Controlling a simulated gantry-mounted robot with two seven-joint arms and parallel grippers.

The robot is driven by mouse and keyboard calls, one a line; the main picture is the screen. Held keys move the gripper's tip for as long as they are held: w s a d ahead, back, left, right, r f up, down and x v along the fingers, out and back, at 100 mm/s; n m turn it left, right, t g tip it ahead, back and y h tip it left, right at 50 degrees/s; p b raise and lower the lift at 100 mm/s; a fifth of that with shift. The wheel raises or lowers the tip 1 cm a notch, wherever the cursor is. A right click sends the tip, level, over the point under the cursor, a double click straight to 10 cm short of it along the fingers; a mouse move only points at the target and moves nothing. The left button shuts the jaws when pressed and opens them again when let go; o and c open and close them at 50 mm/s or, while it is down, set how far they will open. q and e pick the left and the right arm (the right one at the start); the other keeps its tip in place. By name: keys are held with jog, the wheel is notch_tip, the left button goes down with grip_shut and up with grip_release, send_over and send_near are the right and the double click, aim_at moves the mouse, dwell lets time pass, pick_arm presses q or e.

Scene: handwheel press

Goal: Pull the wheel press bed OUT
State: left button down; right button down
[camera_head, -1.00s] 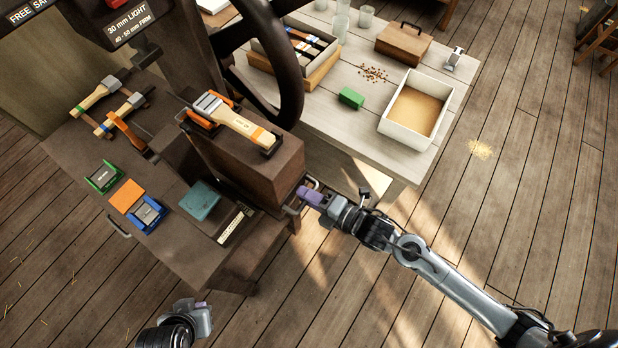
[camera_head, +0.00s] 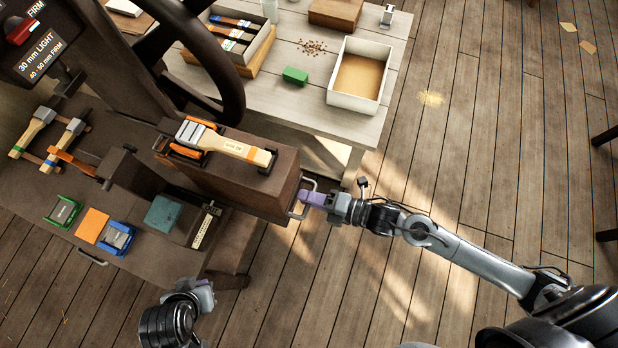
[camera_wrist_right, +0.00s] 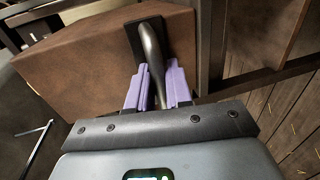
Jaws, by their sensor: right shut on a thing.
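The press bed (camera_head: 235,185) is a long brown block that sticks out to the right from under the press and its dark handwheel (camera_head: 228,100). A metal bar handle (camera_head: 303,207) is on the bed's right end. My right gripper (camera_head: 308,198) is shut on this handle. In the right wrist view, its purple fingers (camera_wrist_right: 152,82) stand on either side of the bar handle (camera_wrist_right: 153,50). My left gripper (camera_head: 200,288) is at the bottom, away from the bed; its fingertips do not show clearly.
A pale table (camera_head: 290,110) stands behind the bed, with a sand tray (camera_head: 358,103) and a green block (camera_head: 294,76). The press bench (camera_head: 45,205) carries tools and coloured pads at left. Open plank floor (camera_head: 450,170) lies to the right.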

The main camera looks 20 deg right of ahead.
jog(key=c, duration=1.4)
grip_release()
jog(key=shift+o, duration=0.9)
jog(key=shift+s+d, duration=0.15)
jog(key=shift+d, duration=0.1)
jog(key=p+v, duration=0.1)
jog(key=v, duration=1)
jog(key=shift+p, duration=0.35)
